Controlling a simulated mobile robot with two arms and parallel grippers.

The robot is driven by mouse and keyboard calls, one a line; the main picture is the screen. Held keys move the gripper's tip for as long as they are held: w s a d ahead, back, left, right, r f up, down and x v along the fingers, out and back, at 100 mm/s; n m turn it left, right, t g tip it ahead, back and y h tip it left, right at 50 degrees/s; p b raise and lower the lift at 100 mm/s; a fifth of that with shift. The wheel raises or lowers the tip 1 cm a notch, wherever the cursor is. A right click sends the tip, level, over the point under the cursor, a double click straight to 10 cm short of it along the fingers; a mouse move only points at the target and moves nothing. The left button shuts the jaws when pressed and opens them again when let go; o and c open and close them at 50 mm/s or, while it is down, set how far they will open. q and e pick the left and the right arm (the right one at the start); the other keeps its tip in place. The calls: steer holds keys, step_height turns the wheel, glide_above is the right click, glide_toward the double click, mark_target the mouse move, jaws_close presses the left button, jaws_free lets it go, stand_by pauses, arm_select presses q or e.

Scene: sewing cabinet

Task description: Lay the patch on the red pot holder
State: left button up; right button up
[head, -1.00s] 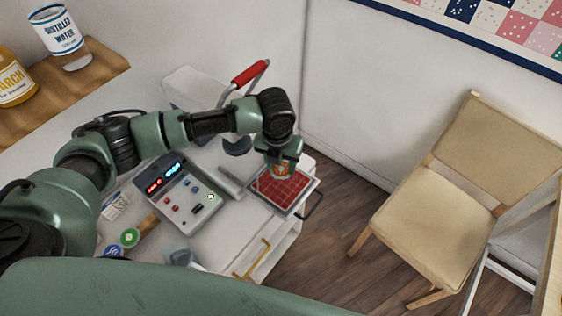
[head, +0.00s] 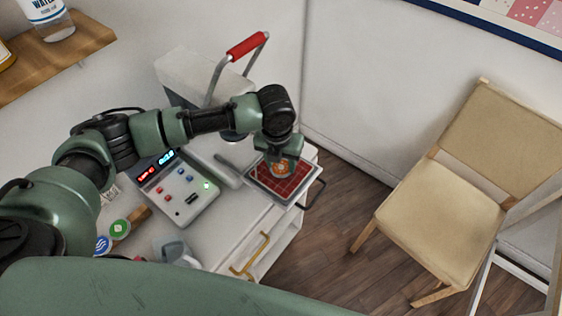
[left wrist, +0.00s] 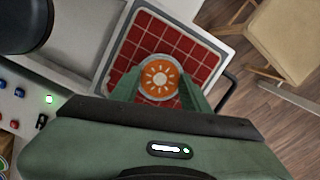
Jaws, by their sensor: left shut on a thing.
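My left gripper (head: 281,170) is shut on a round orange patch (left wrist: 159,79) with a pale sun design and a light rim. The patch also shows between the fingers in the head view (head: 281,169). It is over the red gridded pot holder (left wrist: 186,52), which lies in a grey-edged square tray (head: 314,182) at the right end of the cabinet top. I cannot tell whether the patch touches the pot holder. The pot holder's near part is hidden by my gripper in the left wrist view. My right gripper is not in view.
A control box (head: 182,190) with lit displays and a press with a red handle (head: 247,45) stand left of the tray. Round badges (head: 120,228) and a clear cup-like thing (head: 176,250) lie nearer. A chair (head: 450,190) stands at right.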

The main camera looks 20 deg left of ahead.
arm_select(q)
steer(key=o, duration=1.4)
steer(key=r, duration=0.2)
steer(key=r+b, duration=0.1)
steer(key=r, duration=0.2)
steer(key=s+r, duration=0.1)
steer(key=r, duration=0.1)
steer(key=shift+r, duration=0.35)
